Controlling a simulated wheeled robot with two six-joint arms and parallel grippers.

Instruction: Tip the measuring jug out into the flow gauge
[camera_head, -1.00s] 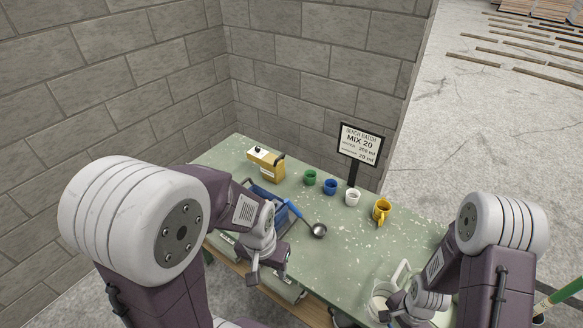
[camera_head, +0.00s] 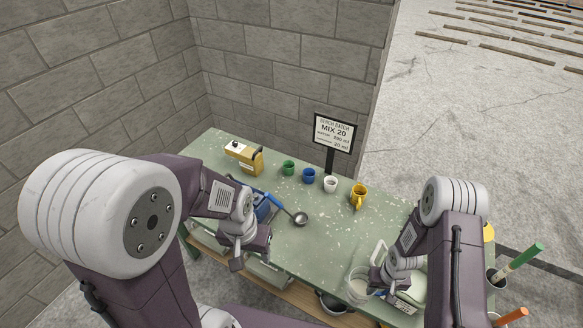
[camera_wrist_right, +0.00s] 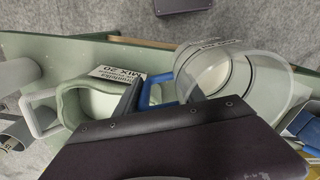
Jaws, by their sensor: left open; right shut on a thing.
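A clear measuring jug (camera_head: 358,287) is at the front right of the bench. In the right wrist view the jug (camera_wrist_right: 245,82) is tilted in the picture, and its blue handle (camera_wrist_right: 160,92) sits between my right gripper's fingers. My right gripper (camera_head: 380,283) is shut on that handle. I cannot tell whether the jug touches the bench or what it holds. My left gripper (camera_head: 252,258) is open and empty, low by the bench's front left edge. I cannot tell for sure which thing is the flow gauge.
A pale jug with a white handle (camera_wrist_right: 92,103) is beside the measuring jug. A yellow mug (camera_head: 359,196), white, blue (camera_head: 309,176) and green cups, a ladle (camera_head: 300,218), a yellow box (camera_head: 244,157) and a sign (camera_head: 334,133) are on the bench (camera_head: 325,240). The bench's middle is clear.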

